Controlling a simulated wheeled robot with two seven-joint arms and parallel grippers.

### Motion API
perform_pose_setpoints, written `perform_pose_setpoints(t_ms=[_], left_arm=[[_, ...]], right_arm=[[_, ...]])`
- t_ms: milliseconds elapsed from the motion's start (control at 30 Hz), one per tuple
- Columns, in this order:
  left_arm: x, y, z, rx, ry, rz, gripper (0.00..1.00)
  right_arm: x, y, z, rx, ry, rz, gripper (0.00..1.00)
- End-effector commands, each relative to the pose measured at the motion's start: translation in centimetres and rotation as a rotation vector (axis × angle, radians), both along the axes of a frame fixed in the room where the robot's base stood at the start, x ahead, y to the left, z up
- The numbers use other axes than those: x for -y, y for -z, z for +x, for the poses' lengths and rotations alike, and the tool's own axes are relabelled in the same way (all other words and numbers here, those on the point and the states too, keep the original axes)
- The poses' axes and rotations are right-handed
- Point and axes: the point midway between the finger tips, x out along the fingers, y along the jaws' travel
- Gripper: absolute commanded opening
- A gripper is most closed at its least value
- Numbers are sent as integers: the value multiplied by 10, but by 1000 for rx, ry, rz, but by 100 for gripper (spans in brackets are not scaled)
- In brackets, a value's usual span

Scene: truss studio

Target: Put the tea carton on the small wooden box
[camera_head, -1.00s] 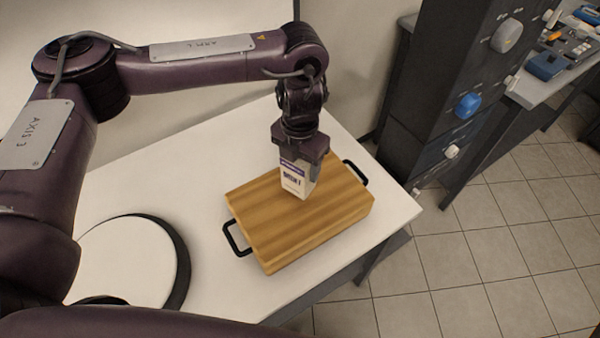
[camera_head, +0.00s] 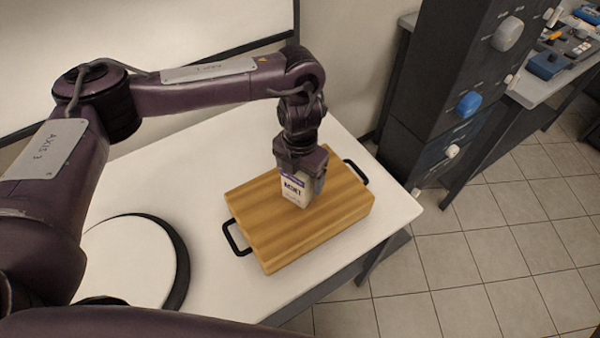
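The tea carton (camera_head: 294,192) is a small white box with a purple band and dark lettering. My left gripper (camera_head: 302,180) points down from above and is shut around its upper part, with one dark finger showing at the carton's right side. The carton is about upright over the middle of the small wooden box (camera_head: 290,232), a striped block with black handles at two ends. The carton's lower end is at or very near the wooden top; I cannot tell if it touches. My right gripper is not in view.
The wooden box lies on a white table (camera_head: 225,285). A round white disc with a black rim (camera_head: 182,262) is at the table's left. A dark cabinet with knobs (camera_head: 440,100) stands to the right beyond the table edge. Tiled floor is clear at right.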

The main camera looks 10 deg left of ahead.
Motion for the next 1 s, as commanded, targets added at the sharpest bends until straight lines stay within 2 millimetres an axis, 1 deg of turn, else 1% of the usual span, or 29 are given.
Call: perform_pose_setpoints(t_ms=[167, 267, 333, 467, 700, 800, 900, 1000], left_arm=[[0, -1, 0, 0, 0, 0, 81], [0, -6, 0, 1, 0, 0, 81], [0, -12, 1, 4, 1, -1, 81], [0, -33, 2, 7, 2, 1, 81], [0, -81, 2, 8, 1, 1, 81], [0, -98, 1, 6, 1, 1, 81], [0, -110, 1, 5, 1, 1, 81], [0, -118, 1, 4, 1, 1, 81]], right_arm=[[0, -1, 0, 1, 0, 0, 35], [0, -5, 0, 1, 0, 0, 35], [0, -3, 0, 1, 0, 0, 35], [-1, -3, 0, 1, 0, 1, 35], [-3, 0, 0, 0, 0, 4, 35], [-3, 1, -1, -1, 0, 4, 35], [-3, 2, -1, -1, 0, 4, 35], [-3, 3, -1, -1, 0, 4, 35]])
